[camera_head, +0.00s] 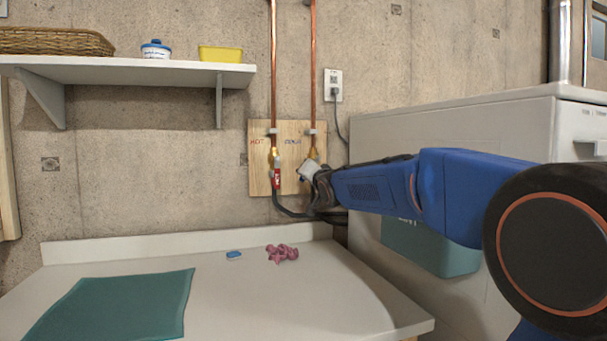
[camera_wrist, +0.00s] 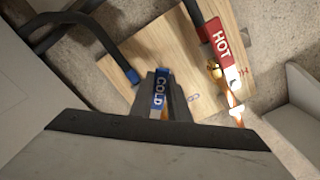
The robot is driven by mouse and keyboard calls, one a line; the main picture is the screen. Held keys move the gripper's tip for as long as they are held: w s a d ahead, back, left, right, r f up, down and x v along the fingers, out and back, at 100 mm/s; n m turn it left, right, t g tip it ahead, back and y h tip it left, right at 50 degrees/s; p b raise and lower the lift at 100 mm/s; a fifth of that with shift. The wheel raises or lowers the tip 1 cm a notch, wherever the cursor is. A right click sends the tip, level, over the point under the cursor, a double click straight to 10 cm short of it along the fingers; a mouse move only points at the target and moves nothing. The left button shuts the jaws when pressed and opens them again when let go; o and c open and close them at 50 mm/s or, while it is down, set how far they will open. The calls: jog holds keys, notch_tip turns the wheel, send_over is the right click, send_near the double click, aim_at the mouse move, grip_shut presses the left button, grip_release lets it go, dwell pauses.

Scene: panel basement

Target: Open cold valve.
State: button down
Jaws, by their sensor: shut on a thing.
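The cold valve's blue lever, marked COLD (camera_wrist: 160,88), sits between the dark fingers of my gripper (camera_wrist: 163,100) in the wrist view. The gripper is shut on it. In the head view my gripper (camera_head: 308,172) reaches in from the right to the wooden panel (camera_head: 262,182) and hides the cold lever. The brass fitting of the cold valve (camera_head: 313,154) shows just above the gripper, under the right copper pipe. The lever's exact angle is hard to tell.
The hot valve's red lever (camera_head: 277,179) hangs close to the left of my gripper; it also shows in the wrist view (camera_wrist: 215,38). Dark hoses (camera_head: 290,212) run below. A white appliance (camera_head: 440,125) stands right. A counter (camera_head: 225,300) lies below with a teal cloth (camera_head: 115,308).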

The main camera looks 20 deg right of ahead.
jog(key=shift+d+f+n, duration=0.2)
jog(key=shift+n, duration=0.2)
jog(key=c, duration=1.7)
grip_release()
